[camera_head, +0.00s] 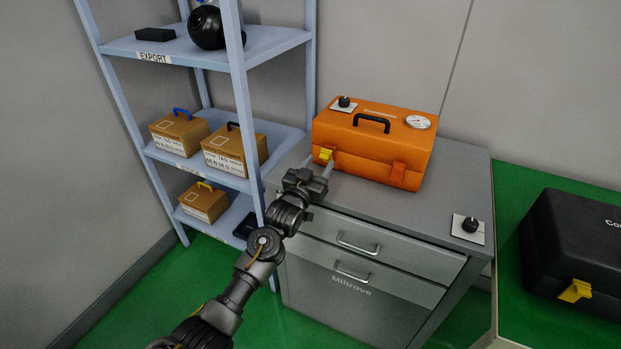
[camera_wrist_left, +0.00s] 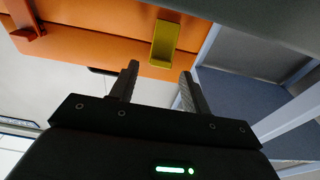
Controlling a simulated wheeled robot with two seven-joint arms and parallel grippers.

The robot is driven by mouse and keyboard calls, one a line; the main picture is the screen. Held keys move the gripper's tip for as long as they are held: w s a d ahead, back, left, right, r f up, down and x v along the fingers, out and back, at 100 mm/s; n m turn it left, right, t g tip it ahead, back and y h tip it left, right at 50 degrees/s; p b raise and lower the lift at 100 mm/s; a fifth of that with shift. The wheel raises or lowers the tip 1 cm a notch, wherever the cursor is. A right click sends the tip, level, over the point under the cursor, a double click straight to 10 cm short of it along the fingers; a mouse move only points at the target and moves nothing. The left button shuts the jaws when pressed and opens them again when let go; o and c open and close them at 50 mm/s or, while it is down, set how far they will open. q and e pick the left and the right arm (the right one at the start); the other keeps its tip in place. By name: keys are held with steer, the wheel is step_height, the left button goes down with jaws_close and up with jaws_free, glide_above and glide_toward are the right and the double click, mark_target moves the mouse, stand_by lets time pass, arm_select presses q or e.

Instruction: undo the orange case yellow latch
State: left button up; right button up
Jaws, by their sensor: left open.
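The orange case (camera_head: 371,140) sits closed on the grey cabinet, with a black handle and a round gauge on its lid. Its yellow latch (camera_head: 325,154) is on the front face near the left end; an orange latch (camera_head: 398,171) is near the right end. My left gripper (camera_head: 323,168) is open and empty, just in front of the yellow latch. In the left wrist view the yellow latch (camera_wrist_left: 163,43) shows ahead of and roughly between the open fingers (camera_wrist_left: 158,75), apart from them. My right gripper is not in view.
The grey cabinet (camera_head: 400,225) has drawers and a black knob (camera_head: 470,225) on its top. A blue shelf (camera_head: 265,45) with several boxes stands at left. A black case (camera_head: 575,250) with a yellow latch lies on the green surface at right.

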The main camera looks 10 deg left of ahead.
arm_select(q)
steer(key=v, duration=0.9)
steer(key=shift+b, duration=0.3)
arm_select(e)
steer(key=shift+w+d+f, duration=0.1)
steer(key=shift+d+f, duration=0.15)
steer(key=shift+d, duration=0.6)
arm_select(q)
steer(key=shift+g, duration=0.6)
steer(key=p+x, duration=0.1)
steer(key=x, duration=0.2)
steer(key=p+x, duration=0.1)
steer(key=x, duration=0.2)
steer(key=r+p+x, duration=0.1)
steer(key=p+x, duration=0.1)
steer(key=x, duration=0.1)
steer(key=shift+w, duration=0.65)
steer(key=shift+w+d, duration=0.15)
steer(key=shift+w, duration=0.1)
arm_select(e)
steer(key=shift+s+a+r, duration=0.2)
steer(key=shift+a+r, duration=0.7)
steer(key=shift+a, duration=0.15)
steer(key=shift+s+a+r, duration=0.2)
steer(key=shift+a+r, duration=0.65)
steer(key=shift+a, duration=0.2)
